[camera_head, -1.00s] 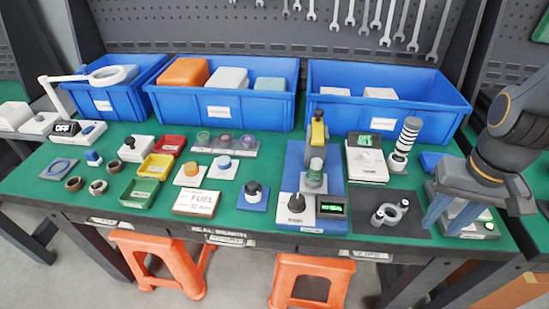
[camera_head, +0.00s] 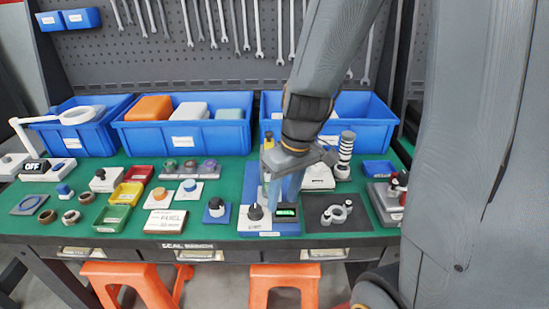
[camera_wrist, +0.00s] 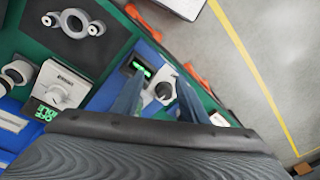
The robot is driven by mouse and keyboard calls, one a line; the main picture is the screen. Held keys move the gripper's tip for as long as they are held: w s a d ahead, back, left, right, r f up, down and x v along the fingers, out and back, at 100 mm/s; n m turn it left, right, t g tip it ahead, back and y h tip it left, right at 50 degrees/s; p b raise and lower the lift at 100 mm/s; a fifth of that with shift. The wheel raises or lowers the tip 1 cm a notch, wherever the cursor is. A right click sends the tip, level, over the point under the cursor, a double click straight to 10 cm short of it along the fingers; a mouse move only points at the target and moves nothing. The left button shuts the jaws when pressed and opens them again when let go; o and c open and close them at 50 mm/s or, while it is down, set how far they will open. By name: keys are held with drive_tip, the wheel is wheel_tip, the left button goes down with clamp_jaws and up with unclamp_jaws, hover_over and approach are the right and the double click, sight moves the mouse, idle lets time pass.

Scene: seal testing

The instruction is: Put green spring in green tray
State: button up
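The green tray (camera_head: 112,218) lies on the green bench at left, in front of a yellow and a red tray. My gripper (camera_head: 281,202) points down over the blue press station (camera_head: 252,180), above its black knob and lit display. In the wrist view its two blue fingers (camera_wrist: 160,88) are apart, with only the knobbed unit showing between them. I cannot make out the green spring for certain; the middle of the press is hidden behind my gripper. A greenish cylinder (camera_head: 170,165) sits in the grey rack, too small to identify.
Blue bins (camera_head: 182,138) line the back. A dark mat (camera_head: 318,225) with a grey metal part lies right of the press. A white unit (camera_wrist: 62,88) with a green display stands nearby. A FUEL block (camera_head: 166,222) and small blocks stand between tray and press.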

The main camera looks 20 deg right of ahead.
drive_tip(key=w+d+r+n+t+y+p, duration=0.2)
drive_tip(key=w+d+n+p, duration=0.15)
drive_tip(key=w+n, duration=0.45)
drive_tip(key=shift+m, duration=0.8)
drive_tip(key=shift+w+a+f+p, duration=0.15)
drive_tip(key=shift+w+a+f, duration=0.5)
drive_tip(key=shift+f, duration=0.5)
drive_tip(key=shift+w+a+f+p, duration=0.2)
drive_tip(key=shift+w+a+f, duration=0.15)
drive_tip(key=shift+w+f, duration=0.65)
drive_tip(key=shift+w+a+f+p, duration=0.15)
drive_tip(key=shift+w+a+f, duration=0.4)
drive_tip(key=shift+f, duration=0.75)
drive_tip(key=c, duration=0.8)
drive_tip(key=shift+r+p, duration=0.8)
drive_tip(key=shift+r, duration=0.45)
drive_tip(key=shift+c, duration=0.2)
